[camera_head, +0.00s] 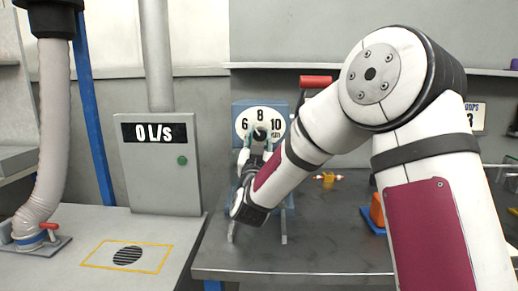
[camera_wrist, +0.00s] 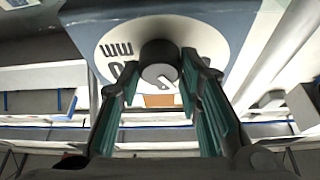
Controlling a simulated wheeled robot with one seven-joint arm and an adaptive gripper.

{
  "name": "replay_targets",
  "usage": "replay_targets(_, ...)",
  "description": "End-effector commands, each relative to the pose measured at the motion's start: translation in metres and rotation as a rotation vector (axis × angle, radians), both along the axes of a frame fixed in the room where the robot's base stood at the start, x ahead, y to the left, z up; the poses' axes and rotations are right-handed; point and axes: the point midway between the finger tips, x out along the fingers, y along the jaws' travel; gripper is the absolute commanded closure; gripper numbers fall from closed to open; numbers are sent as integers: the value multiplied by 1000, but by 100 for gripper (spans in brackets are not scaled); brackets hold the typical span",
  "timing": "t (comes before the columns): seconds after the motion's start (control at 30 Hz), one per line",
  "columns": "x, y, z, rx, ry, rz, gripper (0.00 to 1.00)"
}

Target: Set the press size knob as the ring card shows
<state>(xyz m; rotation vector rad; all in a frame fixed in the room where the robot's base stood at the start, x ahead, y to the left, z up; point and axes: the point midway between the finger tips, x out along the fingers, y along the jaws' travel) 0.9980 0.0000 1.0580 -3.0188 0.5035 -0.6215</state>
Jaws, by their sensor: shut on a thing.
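The press size knob (camera_wrist: 158,54) is dark and round, with a white mark on its face. It sits on a white dial (camera_head: 247,116) marked 6, 8 and 10, fixed to a blue press (camera_head: 238,106). My gripper (camera_wrist: 161,68) is shut on the knob, one finger on each side. In the head view my gripper (camera_head: 259,143) is in front of the dial and hides its lower part. Which number the mark points to I cannot tell. A card (camera_head: 480,105) at the right reads "OOPS" above a digit like 3; my arm cuts off its left side.
A grey cabinet (camera_head: 150,180) with a "0 L/s" display stands to the left. A hose (camera_head: 55,130) hangs at far left. On the dark bench (camera_head: 330,250) are a brass fitting (camera_head: 327,180) and an orange item (camera_head: 377,209) beside my arm. The bench front is clear.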

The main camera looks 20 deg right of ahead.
Motion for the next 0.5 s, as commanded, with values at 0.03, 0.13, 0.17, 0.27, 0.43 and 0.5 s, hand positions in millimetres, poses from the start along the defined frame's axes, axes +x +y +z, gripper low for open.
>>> replay_targets(0.03, 1, 2, -3, 40, -18, 1, 96)
replay_targets(0.13, 1, 2, -2, 131, -49, 2, 96)
replay_targets(0.17, 0, 2, -2, 157, -56, 3, 96)
replay_targets(0.27, 0, 2, -2, 242, -84, 2, 96)
replay_targets(0.43, 0, 2, -1, 367, -124, 2, 96)
replay_targets(0.5, 0, 2, -1, 410, -137, 1, 96)
